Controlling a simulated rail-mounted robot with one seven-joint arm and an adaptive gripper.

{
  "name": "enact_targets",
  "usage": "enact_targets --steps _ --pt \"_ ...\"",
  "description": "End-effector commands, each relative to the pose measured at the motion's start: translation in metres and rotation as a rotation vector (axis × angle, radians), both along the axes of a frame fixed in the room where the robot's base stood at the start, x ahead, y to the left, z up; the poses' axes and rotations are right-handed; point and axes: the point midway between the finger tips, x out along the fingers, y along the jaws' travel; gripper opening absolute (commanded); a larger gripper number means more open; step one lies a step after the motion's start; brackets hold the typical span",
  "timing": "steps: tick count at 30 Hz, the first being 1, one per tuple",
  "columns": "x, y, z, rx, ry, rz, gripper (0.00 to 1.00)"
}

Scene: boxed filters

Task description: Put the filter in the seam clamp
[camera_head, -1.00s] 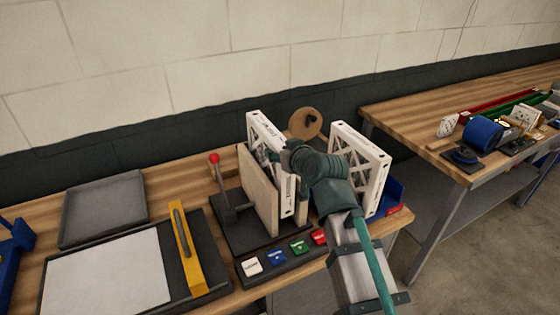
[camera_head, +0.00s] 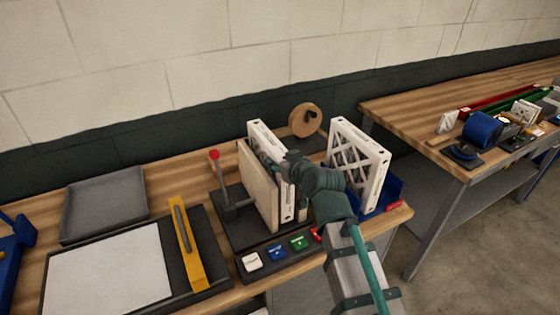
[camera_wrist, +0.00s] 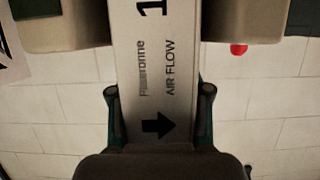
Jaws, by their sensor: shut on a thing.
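My gripper (camera_wrist: 158,110) is shut on a white-framed filter (camera_head: 284,205), with one finger on each side of its edge. In the wrist view the filter (camera_wrist: 155,60) shows a "1", "AIR FLOW" and a black arrow. It stands upright at the seam clamp, right of a tan board (camera_head: 257,190). The clamp has a dark base (camera_head: 235,232) and a red-knobbed lever (camera_head: 226,185). In the wrist view tan blocks flank the filter, left (camera_wrist: 68,25) and right (camera_wrist: 245,22). My arm hides part of the clamp; whether the filter touches its base is hidden.
A second white filter (camera_head: 358,160) stands in a blue bin (camera_head: 393,190) to the right. A grey tray (camera_head: 103,207) and a yellow-barred device (camera_head: 187,245) stand left. A round wooden disc (camera_head: 305,120) is behind.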

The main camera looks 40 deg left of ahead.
Motion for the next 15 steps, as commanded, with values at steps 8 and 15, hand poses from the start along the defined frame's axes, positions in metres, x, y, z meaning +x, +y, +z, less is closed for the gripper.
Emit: enact_targets --steps 8,15 --pt "0.0000 0.0000 -0.0083 0.000 0.000 0.000 0.00" --pt "0.0000 -0.0001 -0.0078 0.000 0.000 0.000 0.64"
